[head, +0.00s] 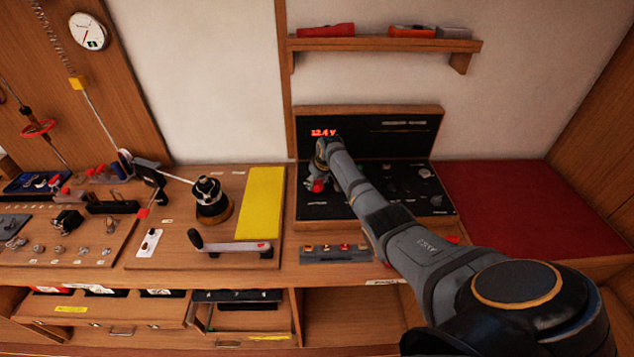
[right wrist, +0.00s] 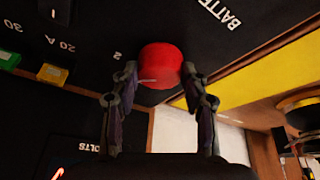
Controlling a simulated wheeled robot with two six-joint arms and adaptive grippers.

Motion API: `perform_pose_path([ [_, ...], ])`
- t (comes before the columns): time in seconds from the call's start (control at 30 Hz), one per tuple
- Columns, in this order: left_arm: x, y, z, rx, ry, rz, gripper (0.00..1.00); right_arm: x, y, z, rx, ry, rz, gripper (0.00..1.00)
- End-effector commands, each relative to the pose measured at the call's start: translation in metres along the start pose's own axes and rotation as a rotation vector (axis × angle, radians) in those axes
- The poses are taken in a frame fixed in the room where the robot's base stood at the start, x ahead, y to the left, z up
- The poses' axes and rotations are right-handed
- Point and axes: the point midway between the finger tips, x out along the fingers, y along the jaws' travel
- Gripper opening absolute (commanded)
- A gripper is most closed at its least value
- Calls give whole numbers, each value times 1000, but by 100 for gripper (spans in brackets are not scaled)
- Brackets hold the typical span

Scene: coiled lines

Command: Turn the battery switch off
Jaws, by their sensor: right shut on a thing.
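The battery switch is a round red knob (right wrist: 160,65) on a black panel, beside white lettering that begins "BATT". In the head view the red knob (head: 318,186) shows partly at the left of the panel, with my gripper over it. My right gripper (right wrist: 160,74) is shut on the knob, one finger on each side. In the head view the right gripper (head: 320,168) is at the panel's left part, and my arm hides some of the panel. The switch's exact setting cannot be told. My left gripper is not in view.
The black panel (head: 440,207) has a red display (head: 323,133) reading about 12.4 V. A yellow sheet (head: 260,203) and a winch (head: 211,197) with a crank handle lie to the left. A red cushion (head: 530,205) lies right. A shelf (head: 380,45) hangs above.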

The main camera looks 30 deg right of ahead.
Motion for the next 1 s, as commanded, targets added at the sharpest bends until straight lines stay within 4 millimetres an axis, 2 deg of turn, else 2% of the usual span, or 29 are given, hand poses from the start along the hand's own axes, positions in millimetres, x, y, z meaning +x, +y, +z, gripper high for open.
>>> perform_pose_path([
  [0.27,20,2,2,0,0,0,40,4,2,2,-235,16,-99,13],
  [0.6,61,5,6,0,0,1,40,7,4,2,-512,35,-213,13],
  [0.8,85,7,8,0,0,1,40,6,5,2,-635,42,-264,13],
  [1.0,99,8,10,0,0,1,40,4,5,1,-714,46,-298,13],
])
